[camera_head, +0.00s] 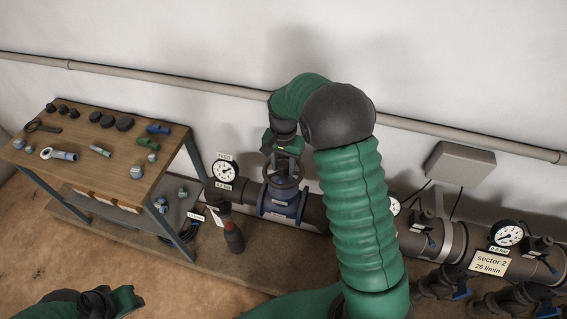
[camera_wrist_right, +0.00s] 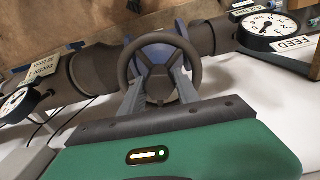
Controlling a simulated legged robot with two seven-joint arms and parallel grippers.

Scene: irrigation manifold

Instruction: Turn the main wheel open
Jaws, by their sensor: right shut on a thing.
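The main wheel (camera_head: 285,175) is a dark round handwheel on a blue valve body (camera_head: 279,202) set in the thick grey pipe. In the right wrist view the wheel (camera_wrist_right: 160,35) shows its rim, spokes and hub, with the blue valve behind it. My right gripper (camera_head: 284,153) is at the wheel's upper side in the head view. In the right wrist view its two grey fingers (camera_wrist_right: 160,92) reach the near part of the rim, and it is shut on the wheel. My left gripper (camera_head: 122,300) shows partly at the bottom left, away from the wheel; its fingers are unclear.
A feed gauge (camera_head: 224,172) stands left of the valve. A wooden workbench (camera_head: 95,175) with fittings and tools is at left. A dark red-marked bottle-like thing (camera_head: 233,238) stands before the pipe. A sector 2 sign (camera_head: 488,263), another gauge (camera_head: 508,233) and smaller valves are at right.

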